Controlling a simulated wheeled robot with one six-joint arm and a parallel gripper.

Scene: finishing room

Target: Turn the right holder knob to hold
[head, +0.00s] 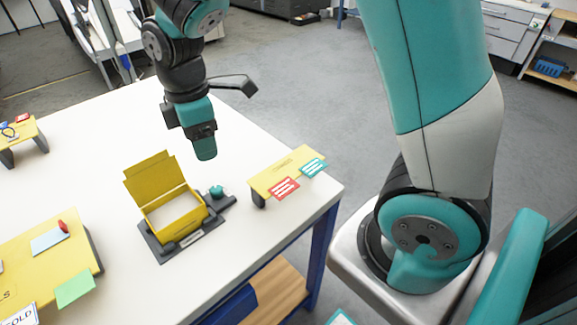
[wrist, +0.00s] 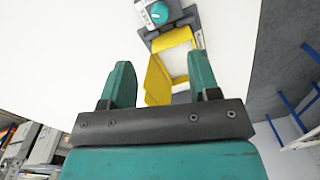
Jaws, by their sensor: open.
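A dark grey holder (head: 165,251) sits near the front edge of the white table and carries an open yellow box (head: 176,205) with its lid raised and a pale inside. The teal round knob (head: 216,191) is on the holder's right side. In the wrist view the knob (wrist: 159,12) shows at the top edge, with a pale mark, beyond the yellow box (wrist: 157,82). My gripper (head: 205,150) is above the table behind the holder, apart from the knob. In the wrist view its two teal fingers (wrist: 160,62) are spread with nothing between them.
A yellow stand (head: 285,171) with red and teal cards is at the table's right corner. Another yellow stand (head: 55,260) with cards and a red item is at front left. The white table (head: 100,125) is mostly bare behind the holder.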

